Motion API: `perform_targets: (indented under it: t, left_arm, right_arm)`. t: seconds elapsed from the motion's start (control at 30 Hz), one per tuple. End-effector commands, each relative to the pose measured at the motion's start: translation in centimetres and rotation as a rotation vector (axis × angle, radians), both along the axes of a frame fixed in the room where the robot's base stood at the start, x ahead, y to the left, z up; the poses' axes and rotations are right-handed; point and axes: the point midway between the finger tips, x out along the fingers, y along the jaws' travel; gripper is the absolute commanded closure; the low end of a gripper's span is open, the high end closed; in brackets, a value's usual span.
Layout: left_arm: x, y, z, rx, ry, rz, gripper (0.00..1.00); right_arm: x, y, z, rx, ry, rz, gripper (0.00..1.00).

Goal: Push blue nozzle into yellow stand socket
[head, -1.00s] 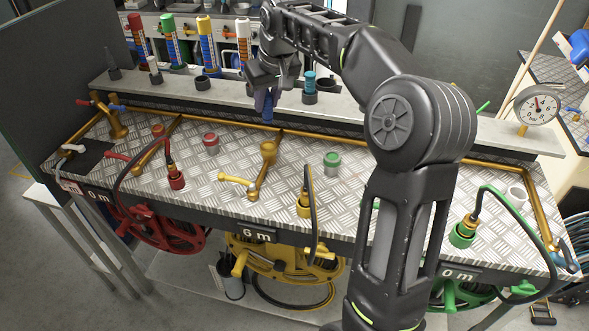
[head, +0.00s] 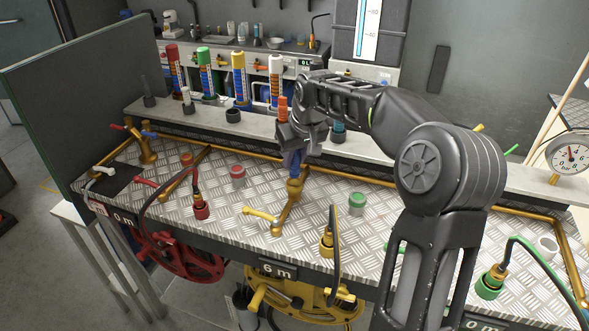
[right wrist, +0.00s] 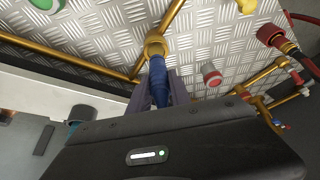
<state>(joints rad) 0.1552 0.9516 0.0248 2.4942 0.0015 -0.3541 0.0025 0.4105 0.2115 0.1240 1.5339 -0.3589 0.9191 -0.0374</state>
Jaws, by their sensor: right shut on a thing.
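My right gripper (head: 292,160) is shut on the blue nozzle (right wrist: 159,82) and holds it with the tip pointing down. The yellow stand socket (head: 294,185) is the brass-yellow cup on the pipe stand in the middle of the tread-plate bench. In the head view the nozzle sits right over the socket, mostly hidden by the fingers. In the right wrist view the nozzle tip meets the ring of the socket (right wrist: 155,44). I cannot tell how deep the tip is in it. My left gripper is not in view.
A red-capped fitting (head: 238,176) stands left of the stand and a green-capped one (head: 357,203) right. A yellow hose end (head: 327,243) stands in front. A grey shelf (head: 212,117) with coloured tubes runs behind. A yellow-handled valve (head: 262,214) is close by.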

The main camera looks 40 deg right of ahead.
Motion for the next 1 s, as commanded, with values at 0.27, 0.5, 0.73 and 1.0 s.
perform_targets:
  t: [0.27, 0.5, 0.73, 1.0]
  left_arm:
    - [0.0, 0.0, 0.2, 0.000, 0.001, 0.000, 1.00]
    - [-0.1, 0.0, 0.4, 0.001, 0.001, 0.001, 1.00]
    - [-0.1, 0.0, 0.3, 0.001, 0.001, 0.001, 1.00]
    - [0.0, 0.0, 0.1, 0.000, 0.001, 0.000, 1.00]
  right_arm:
    - [-0.1, 0.0, -1.7, 0.001, 0.003, 0.000, 1.00]
    - [0.0, 0.0, -3.7, 0.000, -0.001, 0.000, 1.00]
    - [0.0, 0.0, -3.8, 0.000, -0.001, 0.000, 1.00]
    - [0.0, 0.0, -4.0, 0.000, 0.000, 0.000, 0.63]
